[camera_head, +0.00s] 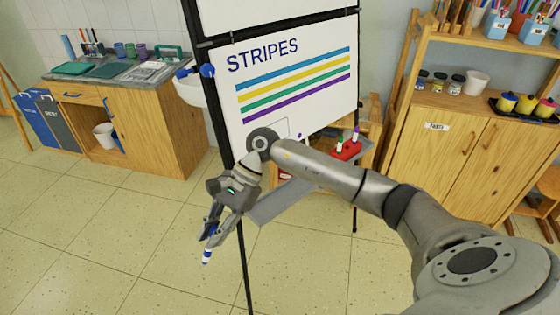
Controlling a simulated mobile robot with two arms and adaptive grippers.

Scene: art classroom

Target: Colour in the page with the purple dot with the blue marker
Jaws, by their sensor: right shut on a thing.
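My right gripper (211,231) is shut on the blue marker (207,256), a white and blue pen whose end points down below the fingers. It is in front of the easel's left leg, below the board and left of the tray, apart from both. The white board (310,72) reads STRIPES above blue, yellow, green and purple bars. A purple dot (299,135) shows low on it, beside a thin outlined page partly hidden by my right arm. A red holder (346,149) with a green and a purple marker stands at the tray's right. My left gripper is out of view.
The grey easel tray (272,207) lies under my right arm. Black easel posts (213,105) frame the board. A wooden sink counter (150,120) stands at left, and a wooden cabinet (440,150) at right. The tiled floor at lower left is clear.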

